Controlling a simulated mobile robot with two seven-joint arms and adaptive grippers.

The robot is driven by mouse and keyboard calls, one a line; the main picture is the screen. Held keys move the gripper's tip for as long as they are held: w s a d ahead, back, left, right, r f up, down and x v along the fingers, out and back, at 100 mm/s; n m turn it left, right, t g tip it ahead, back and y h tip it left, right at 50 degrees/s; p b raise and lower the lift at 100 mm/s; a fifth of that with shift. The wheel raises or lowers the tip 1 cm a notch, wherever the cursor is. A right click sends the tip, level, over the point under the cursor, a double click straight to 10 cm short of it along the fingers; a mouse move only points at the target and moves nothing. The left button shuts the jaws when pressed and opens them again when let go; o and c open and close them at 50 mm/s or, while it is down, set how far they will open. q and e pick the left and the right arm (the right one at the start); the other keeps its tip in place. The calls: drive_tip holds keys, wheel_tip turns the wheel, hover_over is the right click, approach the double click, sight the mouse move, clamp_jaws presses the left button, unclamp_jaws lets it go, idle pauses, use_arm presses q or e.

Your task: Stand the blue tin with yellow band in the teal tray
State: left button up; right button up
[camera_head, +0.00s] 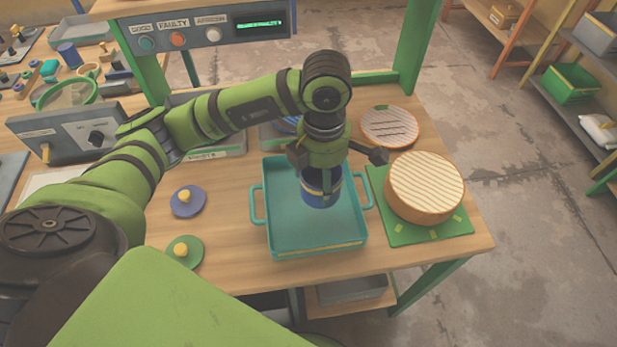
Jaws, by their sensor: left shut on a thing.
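The blue tin with a yellow band (321,192) is upright below my left gripper (322,172), over the inside of the teal tray (290,243). My left gripper comes down from above and is shut on the tin, covering its top part. I cannot tell whether the tin's base touches the tray floor. The rest of the tray floor is bare. The tray has a handle on its left and right sides and lies on the wooden table (225,235). My right gripper is not in view.
A large round ribbed-top block (425,185) sits on a green mat (402,238) right of the tray. A ribbed round plate (389,127) lies behind. Blue (187,202) and green (185,251) knobbed discs lie left. A grey control box (75,137) stands further left.

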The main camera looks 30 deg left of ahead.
use_arm(q)
drive_tip(key=w+a+f, duration=0.1)
drive_tip(key=a, duration=0.1)
drive_tip(key=w+a+f+p, duration=0.1)
drive_tip(key=w+a+f, duration=0.1)
drive_tip(key=w+a+f+p, duration=0.1)
drive_tip(key=w, duration=0.1)
drive_tip(key=shift+w+a+f, duration=0.1)
drive_tip(key=shift+a+f, duration=0.05)
drive_tip(key=shift+a, duration=0.25)
drive_tip(key=shift+w+f, duration=0.1)
drive_tip(key=shift+f, duration=0.15)
wheel_tip(320, 180, down, 3)
drive_tip(key=shift+f+p, duration=0.15)
drive_tip(key=shift+p, duration=0.85)
drive_tip(key=shift+f, duration=0.2)
drive_tip(key=shift+f, duration=0.1)
drive_tip(key=shift+f+b, duration=0.15)
drive_tip(key=shift+b, duration=0.15)
drive_tip(key=o, duration=1.2)
